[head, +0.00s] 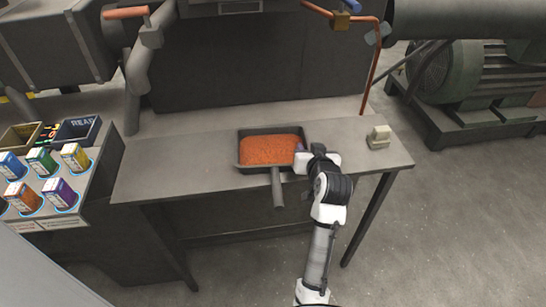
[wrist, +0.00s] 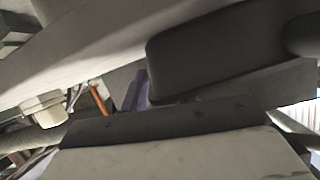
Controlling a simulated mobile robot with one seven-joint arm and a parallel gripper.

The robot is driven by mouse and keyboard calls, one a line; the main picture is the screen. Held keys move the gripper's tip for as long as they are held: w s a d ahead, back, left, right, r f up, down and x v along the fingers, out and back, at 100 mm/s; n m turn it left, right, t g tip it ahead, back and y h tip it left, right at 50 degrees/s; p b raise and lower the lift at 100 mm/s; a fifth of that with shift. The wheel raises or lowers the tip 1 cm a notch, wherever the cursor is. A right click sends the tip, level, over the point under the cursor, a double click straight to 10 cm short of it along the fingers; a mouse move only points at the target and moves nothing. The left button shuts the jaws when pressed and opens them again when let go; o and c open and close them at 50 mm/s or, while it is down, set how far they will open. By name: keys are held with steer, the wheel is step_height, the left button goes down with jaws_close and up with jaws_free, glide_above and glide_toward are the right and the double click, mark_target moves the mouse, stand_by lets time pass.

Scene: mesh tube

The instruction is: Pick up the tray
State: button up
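The tray (head: 243,160) is a dark rectangular pan filled with orange granules. It sits level on the grey table, with its handle (head: 278,190) sticking out past the front edge. My gripper (head: 301,158) is at the tray's right side, very close to its right wall; I cannot tell whether it touches. A purple patch shows at the gripper's tip. In the wrist view, a dark smooth body with a round bar, seemingly the tray (wrist: 220,50), fills the upper right at close range. The fingers' opening is not clear in either view.
The grey table (head: 180,175) has free room left of the tray. A small beige box (head: 378,137) stands to the right. Pipes and a dark panel (head: 260,60) rise behind. A stand with several coloured boxes (head: 60,190) is at left, and a motor (head: 445,75) at right.

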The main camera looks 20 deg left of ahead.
steer(key=shift+c, duration=0.3)
jaws_close()
steer(key=shift+r, duration=0.15)
steer(key=shift+r+b, duration=0.5)
steer(key=shift+r, duration=4.35)
step_height(320, 180, up, 6)
steer(key=p, duration=0.5)
